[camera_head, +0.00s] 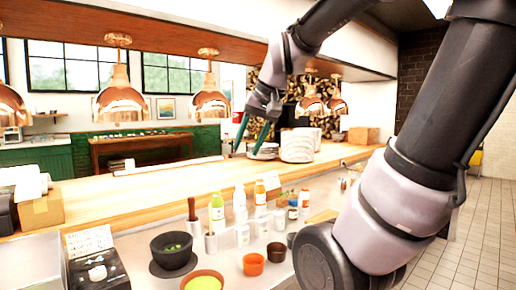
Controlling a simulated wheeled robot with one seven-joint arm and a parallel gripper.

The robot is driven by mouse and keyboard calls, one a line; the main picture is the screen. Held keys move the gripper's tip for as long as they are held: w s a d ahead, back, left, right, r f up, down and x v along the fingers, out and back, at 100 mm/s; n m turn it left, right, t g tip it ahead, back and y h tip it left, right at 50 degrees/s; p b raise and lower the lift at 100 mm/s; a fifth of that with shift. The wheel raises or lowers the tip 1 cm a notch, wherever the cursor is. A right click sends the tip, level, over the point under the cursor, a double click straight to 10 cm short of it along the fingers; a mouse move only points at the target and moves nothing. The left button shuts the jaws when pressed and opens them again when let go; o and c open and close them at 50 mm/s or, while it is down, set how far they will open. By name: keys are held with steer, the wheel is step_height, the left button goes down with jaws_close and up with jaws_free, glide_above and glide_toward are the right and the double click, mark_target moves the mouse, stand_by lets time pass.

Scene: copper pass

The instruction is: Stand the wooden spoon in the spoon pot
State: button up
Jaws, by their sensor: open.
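My gripper (250,143) hangs high over the wooden counter in the upper middle of the head view. Its two teal fingers point down, spread apart with nothing between them. A dark brown upright handle (192,208) rises from among the containers on the lower steel shelf; I cannot tell whether it belongs to the spoon. A small steel cylinder (210,243) beside it may be the spoon pot. A tan, wood-coloured piece (322,216) shows partly behind my arm, and I cannot tell what it is. No wooden spoon is clearly recognisable. My gripper is well away from these things.
Stacked white plates (297,146) stand on the wooden counter (130,192) behind my gripper. Copper heat lamps (118,100) hang above. Bottles (217,212), a black mortar (171,250) and small bowls (253,264) crowd the steel shelf. The counter's left-middle stretch is mostly clear.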

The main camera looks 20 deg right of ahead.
steer(key=shift+t, duration=0.7)
steer(key=s, duration=0.5)
steer(key=shift+s+d+f, duration=0.15)
steer(key=shift+s+f, duration=0.05)
steer(key=shift+s, duration=0.05)
stand_by(0.3)
